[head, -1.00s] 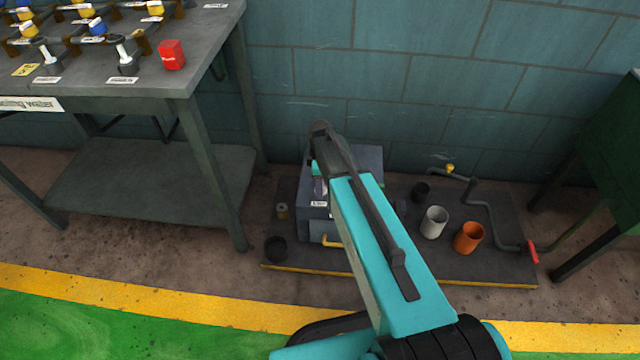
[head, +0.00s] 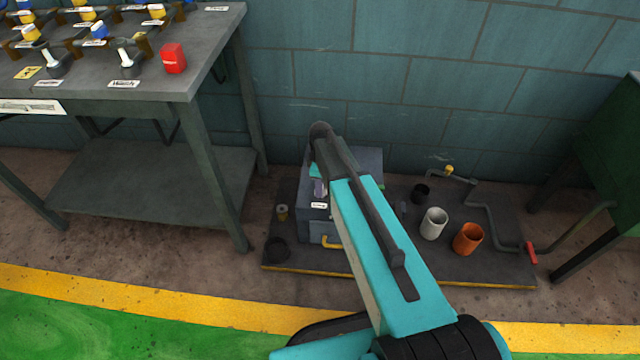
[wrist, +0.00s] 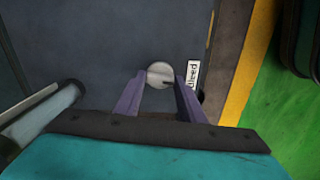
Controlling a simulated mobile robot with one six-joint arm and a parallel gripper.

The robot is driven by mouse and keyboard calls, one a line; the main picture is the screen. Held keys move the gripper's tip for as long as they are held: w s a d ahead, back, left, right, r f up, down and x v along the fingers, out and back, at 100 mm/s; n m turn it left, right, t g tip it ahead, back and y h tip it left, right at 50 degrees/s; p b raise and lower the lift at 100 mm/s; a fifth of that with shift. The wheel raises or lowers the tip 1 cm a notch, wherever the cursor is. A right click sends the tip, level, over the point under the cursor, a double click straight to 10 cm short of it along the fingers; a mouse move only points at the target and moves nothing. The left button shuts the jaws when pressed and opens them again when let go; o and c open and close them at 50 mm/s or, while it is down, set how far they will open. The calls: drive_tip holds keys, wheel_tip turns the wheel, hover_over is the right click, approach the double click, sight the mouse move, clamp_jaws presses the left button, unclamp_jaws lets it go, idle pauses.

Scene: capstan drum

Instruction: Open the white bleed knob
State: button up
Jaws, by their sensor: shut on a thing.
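The white bleed knob (wrist: 160,75) shows in the wrist view as a pale disc on the dark grey box (wrist: 110,50). A white label reading "Bleed" (wrist: 193,77) sits just right of it. My gripper (wrist: 161,80) has its two purple fingers on either side of the knob, shut on it. In the head view my teal arm reaches down to the grey box (head: 370,160), and my gripper (head: 318,189) shows only in part at the box's left side. The knob is hidden there.
The box stands on a dark floor plate (head: 480,275) with a yellow edge. A grey cup (head: 434,224), an orange cup (head: 468,239) and a pipe with a red handle (head: 531,252) are to the right. A workbench (head: 150,85) with valves stands at left.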

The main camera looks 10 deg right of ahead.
drive_tip(key=m+p, duration=0.1)
drive_tip(key=m, duration=0.1)
drive_tip(key=m+p, duration=0.1)
drive_tip(key=shift+r+m+p, duration=0.2)
drive_tip(key=shift+m+p, duration=0.1)
drive_tip(key=shift+m, duration=0.1)
drive_tip(key=m+p, duration=0.2)
drive_tip(key=m, duration=0.2)
drive_tip(key=m+p, duration=0.1)
drive_tip(key=m, duration=0.3)
drive_tip(key=shift+f+m+p, duration=0.1)
drive_tip(key=shift+m+p, duration=0.25)
drive_tip(key=shift+m, duration=0.05)
drive_tip(key=shift+m+p, duration=0.55)
drive_tip(key=shift+m, duration=1.55)
drive_tip(key=o, duration=1)
drive_tip(key=shift+f, duration=0.1)
drive_tip(key=shift+o, duration=0.2)
wheel_tip(320, 180, up, 14)
drive_tip(key=p, duration=0.1)
